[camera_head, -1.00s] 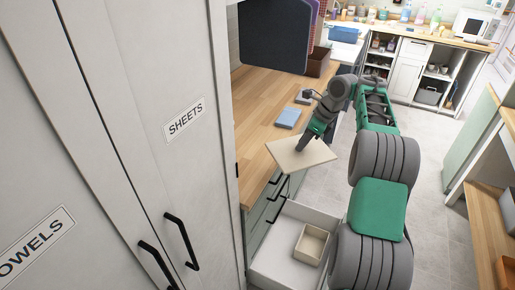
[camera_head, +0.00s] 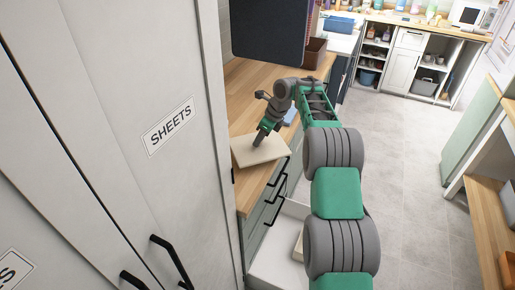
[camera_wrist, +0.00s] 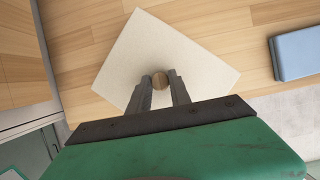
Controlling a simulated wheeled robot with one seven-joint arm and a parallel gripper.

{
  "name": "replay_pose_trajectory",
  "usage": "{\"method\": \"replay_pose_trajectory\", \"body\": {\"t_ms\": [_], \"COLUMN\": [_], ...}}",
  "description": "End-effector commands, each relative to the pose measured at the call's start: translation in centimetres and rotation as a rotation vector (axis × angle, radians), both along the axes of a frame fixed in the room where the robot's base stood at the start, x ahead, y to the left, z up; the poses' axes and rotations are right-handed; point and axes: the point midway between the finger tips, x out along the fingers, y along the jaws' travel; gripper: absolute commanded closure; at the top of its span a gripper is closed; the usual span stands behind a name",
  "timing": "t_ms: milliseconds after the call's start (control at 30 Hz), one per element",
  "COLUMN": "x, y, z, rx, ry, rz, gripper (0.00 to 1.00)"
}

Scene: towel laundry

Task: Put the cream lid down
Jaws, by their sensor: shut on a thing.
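The cream lid (camera_head: 262,152) is a flat square panel, over the near end of the wooden counter in the head view. In the wrist view the cream lid (camera_wrist: 165,50) lies flat below my gripper, with a round wooden knob (camera_wrist: 161,80) at its middle. My gripper (camera_wrist: 162,78) is shut on that knob. In the head view my gripper (camera_head: 259,142) points down at the lid's middle. I cannot tell whether the lid touches the counter or is just above it.
The wooden counter (camera_head: 243,97) has free room around the lid. A blue folded item (camera_wrist: 303,53) lies to the right in the wrist view. A white drawer (camera_head: 270,262) stands open below the counter. A tall white cabinet (camera_head: 150,60) marked SHEETS is at the left. A brown box (camera_head: 314,53) sits farther back.

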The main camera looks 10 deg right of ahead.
Motion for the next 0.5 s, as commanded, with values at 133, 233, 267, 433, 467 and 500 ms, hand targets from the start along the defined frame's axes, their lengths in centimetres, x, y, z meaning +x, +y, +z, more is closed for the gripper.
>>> {"method": "replay_pose_trajectory", "body": {"t_ms": [133, 233, 267, 433, 467, 500], "x": [0.4, 0.4, 0.4, 0.4, 0.4, 0.4], "y": [0.9, 0.8, 0.8, 0.7, 0.7, 0.7], "z": [-1.8, -3.5, -3.9, -4.0, -4.0, -4.0], "rx": [0.001, 0.001, 0.0, -0.001, -0.001, -0.001], "ry": [0.001, 0.002, 0.002, -0.001, -0.001, -0.001], "rz": [0.001, 0.0, -0.001, 0.001, 0.001, 0.001], "gripper": [1.0, 1.0, 1.0, 1.0, 1.0, 1.0]}}
